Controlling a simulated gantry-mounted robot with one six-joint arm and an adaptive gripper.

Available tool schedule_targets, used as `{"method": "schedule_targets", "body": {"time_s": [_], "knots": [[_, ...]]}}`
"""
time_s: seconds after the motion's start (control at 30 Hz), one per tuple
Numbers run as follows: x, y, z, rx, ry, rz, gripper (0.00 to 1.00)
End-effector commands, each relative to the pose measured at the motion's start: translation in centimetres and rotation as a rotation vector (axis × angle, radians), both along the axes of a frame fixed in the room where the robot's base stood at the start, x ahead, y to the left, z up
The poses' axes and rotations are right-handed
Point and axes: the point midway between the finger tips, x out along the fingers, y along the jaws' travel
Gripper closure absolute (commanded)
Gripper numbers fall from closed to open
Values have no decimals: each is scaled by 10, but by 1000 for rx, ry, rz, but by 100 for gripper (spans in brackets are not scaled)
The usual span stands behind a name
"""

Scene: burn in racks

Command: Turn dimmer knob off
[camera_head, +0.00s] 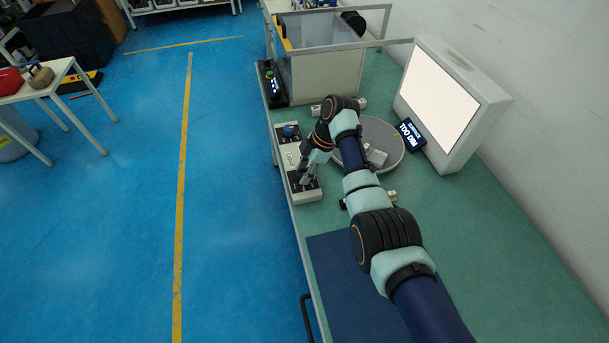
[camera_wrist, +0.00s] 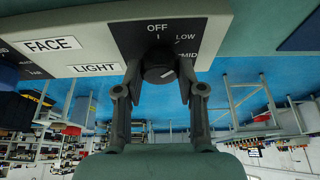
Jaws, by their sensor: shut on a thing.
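The dimmer knob (camera_wrist: 157,66) is black and round, on a dark plate marked OFF, LOW and MID in the wrist view. Its white pointer line slants towards the MID side, away from OFF. My gripper (camera_wrist: 160,90) is shut on the knob, one finger on each side of it. In the head view my gripper (camera_head: 306,180) reaches down to the near end of the pale control box (camera_head: 285,146) and hides the knob. The lit white panel (camera_head: 438,98) stands on the bench, and the small display (camera_head: 410,135) beside it reads TOO DIM.
A blue knob (camera_head: 290,131) sits at the box's far end. A grey round plate (camera_head: 388,133) with a small pale block lies right of the box. A grey bin (camera_head: 325,72) stands behind. A dark blue mat (camera_head: 340,265) lies in front on the green bench.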

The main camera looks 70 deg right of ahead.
Motion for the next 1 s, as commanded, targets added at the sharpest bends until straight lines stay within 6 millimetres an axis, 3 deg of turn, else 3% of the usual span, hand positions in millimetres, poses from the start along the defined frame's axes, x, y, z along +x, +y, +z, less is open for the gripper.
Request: {"method": "schedule_targets", "body": {"time_s": [0.5, 1.0], "knots": [[2, -1, -5, -1, 0, 343, 96], [2, -1, 0, -1, 0, 412, 96]]}}
